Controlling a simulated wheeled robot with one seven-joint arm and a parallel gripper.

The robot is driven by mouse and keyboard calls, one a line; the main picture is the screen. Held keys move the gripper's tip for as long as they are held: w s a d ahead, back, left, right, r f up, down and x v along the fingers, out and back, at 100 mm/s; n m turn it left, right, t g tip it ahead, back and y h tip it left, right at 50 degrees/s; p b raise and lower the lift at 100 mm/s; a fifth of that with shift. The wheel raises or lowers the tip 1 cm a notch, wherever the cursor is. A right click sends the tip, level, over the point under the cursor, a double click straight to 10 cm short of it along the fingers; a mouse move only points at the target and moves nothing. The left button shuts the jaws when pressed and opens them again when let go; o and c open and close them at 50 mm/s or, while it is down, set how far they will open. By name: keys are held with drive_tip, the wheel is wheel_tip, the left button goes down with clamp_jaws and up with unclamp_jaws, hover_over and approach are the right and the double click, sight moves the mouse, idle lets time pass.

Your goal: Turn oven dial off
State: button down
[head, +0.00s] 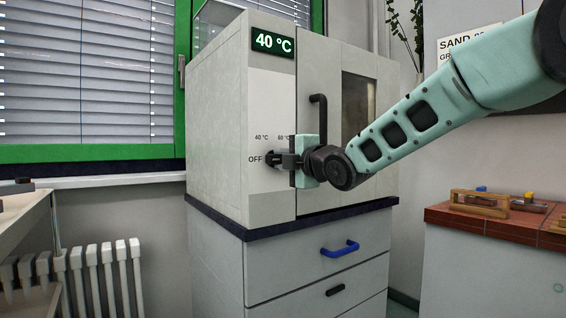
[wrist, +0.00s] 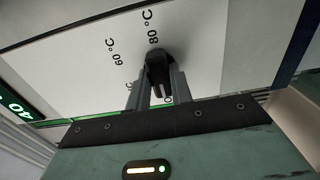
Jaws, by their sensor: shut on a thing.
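The oven (head: 225,110) is a tall white-grey cabinet with a control panel on its front. Its green display (head: 273,42) reads 40 °C. The black dial (head: 270,158) sits low on the panel, just right of the printed OFF. The labels 40 °C and 60 °C show above it. In the wrist view, the dial (wrist: 156,62) stands between two grey fingers, with 60 °C and 80 °C printed near it. My gripper (head: 283,160) is shut on the dial from the front. Its fingers partly hide the dial, and I cannot tell exactly where its pointer aims.
The oven door has a dark vertical handle (head: 318,120) close above my gripper. The oven stands on a drawer cabinet (head: 290,265) with a blue handle (head: 339,248). A red-tiled bench (head: 480,224) with small wooden items is at the right. A radiator (head: 95,270) is at the left.

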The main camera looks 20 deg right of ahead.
drive_tip(key=c, duration=1.2)
unclamp_jaws()
drive_tip(key=shift+c, duration=0.2)
drive_tip(key=p+v, duration=0.1)
drive_tip(key=v, duration=1.6)
drive_tip(key=shift+s, duration=0.2)
